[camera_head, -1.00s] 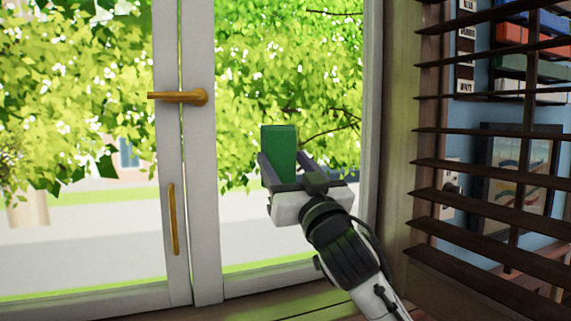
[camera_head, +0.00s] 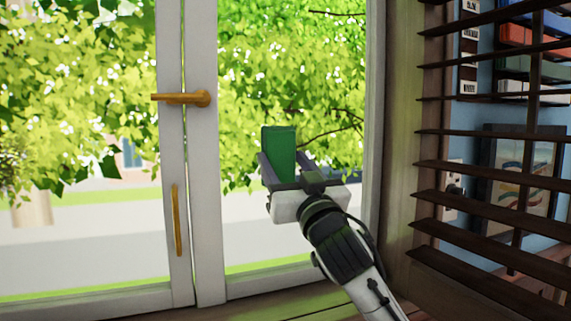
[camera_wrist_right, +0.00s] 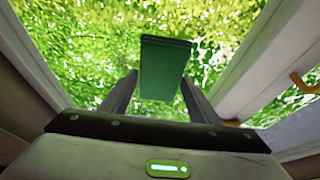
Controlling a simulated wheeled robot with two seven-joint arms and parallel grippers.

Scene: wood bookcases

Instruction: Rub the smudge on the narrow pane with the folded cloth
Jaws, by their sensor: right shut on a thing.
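The folded cloth (camera_head: 279,152) is a green upright block in the fingers of my right gripper (camera_head: 284,180). The right gripper is shut on it and holds it in front of the narrow pane (camera_head: 335,70), the right-hand glass. In the right wrist view the cloth (camera_wrist_right: 163,72) stands between the two fingers (camera_wrist_right: 158,95), with leaves behind it. I cannot tell whether the cloth touches the glass. I cannot make out a smudge; bright foliage shows through the pane, and the cloth and gripper cover part of it. My left gripper is not in view.
A brass handle (camera_head: 183,98) sticks out from the window frame left of the narrow pane, with a brass pull (camera_head: 176,220) below it. A dark slatted screen (camera_head: 480,170) stands close on the right. The wooden sill (camera_head: 290,300) runs below.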

